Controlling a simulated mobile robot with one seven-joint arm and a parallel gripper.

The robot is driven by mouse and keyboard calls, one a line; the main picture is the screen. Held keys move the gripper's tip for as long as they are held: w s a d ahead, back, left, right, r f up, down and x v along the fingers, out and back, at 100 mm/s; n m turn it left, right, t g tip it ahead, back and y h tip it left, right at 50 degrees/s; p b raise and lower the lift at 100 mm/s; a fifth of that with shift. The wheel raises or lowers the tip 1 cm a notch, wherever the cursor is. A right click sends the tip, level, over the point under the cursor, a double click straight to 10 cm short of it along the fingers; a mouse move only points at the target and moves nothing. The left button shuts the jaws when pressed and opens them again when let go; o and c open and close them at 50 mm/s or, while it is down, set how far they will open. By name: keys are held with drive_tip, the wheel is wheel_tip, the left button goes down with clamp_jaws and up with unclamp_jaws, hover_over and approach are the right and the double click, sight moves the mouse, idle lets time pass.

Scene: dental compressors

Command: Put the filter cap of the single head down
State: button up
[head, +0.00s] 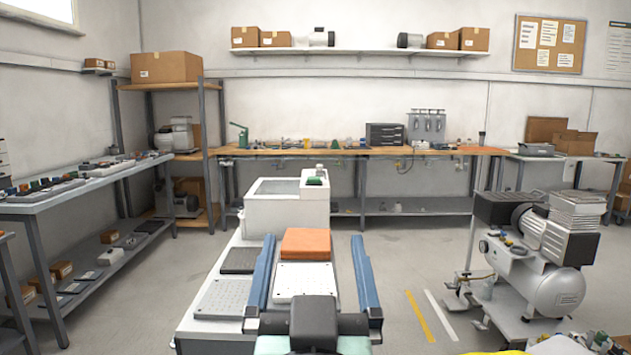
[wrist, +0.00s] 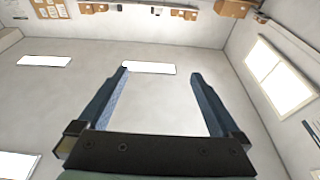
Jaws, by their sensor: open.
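My gripper (head: 313,238) is open, its two blue fingers spread wide, at the front centre of the head view. Nothing is held between the fingers, which also show in the wrist view (wrist: 159,73) against the bare ceiling. A compressor (head: 555,288) with a white tank, a dark motor and a finned head stands on a wheeled frame at the right, well away from my gripper. Small parts lie on top of its tank, too small to tell apart. I cannot make out the filter cap for certain in either view.
A table (head: 80,187) with small parts stands left. Open floor (head: 400,260) lies between bench and compressor.

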drive_tip(key=s+r+t, duration=0.3)
drive_tip(key=s+r, duration=0.2)
drive_tip(key=r, duration=0.3)
drive_tip(key=s+r+t, duration=0.3)
drive_tip(key=s+r, duration=0.3)
drive_tip(key=r, duration=0.2)
drive_tip(key=shift+r, duration=0.35)
drive_tip(key=shift+d, duration=0.1)
